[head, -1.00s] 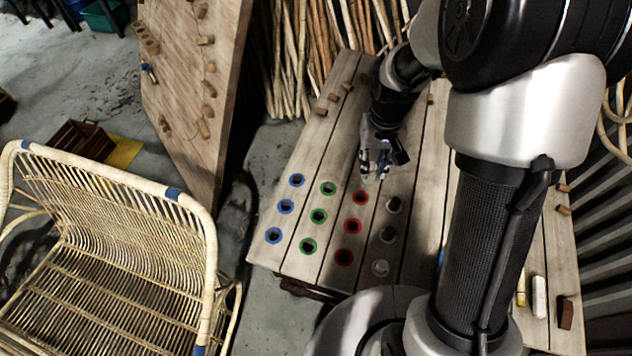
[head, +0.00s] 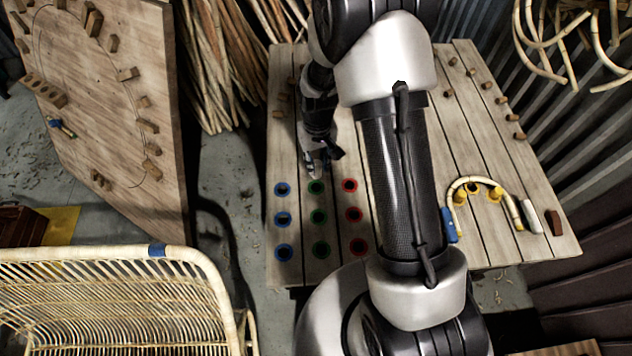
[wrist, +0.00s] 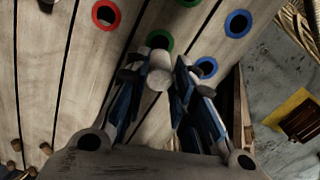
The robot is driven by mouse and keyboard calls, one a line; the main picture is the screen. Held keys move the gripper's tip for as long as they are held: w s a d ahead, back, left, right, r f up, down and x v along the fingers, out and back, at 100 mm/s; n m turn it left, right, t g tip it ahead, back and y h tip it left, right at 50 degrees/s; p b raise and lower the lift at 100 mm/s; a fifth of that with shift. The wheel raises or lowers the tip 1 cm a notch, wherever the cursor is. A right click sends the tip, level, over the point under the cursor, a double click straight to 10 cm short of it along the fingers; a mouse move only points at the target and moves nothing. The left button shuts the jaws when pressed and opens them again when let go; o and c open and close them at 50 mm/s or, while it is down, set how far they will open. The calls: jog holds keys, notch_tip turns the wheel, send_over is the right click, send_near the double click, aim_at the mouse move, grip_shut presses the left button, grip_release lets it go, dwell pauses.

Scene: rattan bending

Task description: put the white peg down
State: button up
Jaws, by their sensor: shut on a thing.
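My gripper (wrist: 157,85) is shut on the white peg (wrist: 158,72) in the wrist view, with the peg's round pale end showing between the fingertips. In the head view my gripper (head: 316,165) hangs over the workbench (head: 285,160), just beyond the far green-ringed hole (head: 317,187). In the wrist view a green-ringed hole (wrist: 159,41) shows right beside the peg's end, partly covered by it. I cannot tell the gap between peg and board. Blue-ringed holes (head: 283,219) are in the column to the left and red-ringed holes (head: 353,214) to the right.
My arm hides the middle of the bench. At right, a bent cane (head: 455,190) curves around yellow pegs (head: 495,194), near a white piece (head: 532,215) and a brown block (head: 554,222). A pegged wooden panel (head: 110,110) and a rattan chair (head: 110,280) stand at left.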

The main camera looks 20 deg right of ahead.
notch_tip(320, 180, down, 10)
jog(key=shift+r+b, duration=0.1)
jog(key=shift+b, duration=0.85)
jog(key=shift+f, duration=0.3)
jog(key=o, duration=0.9)
jog(key=shift+r, duration=0.1)
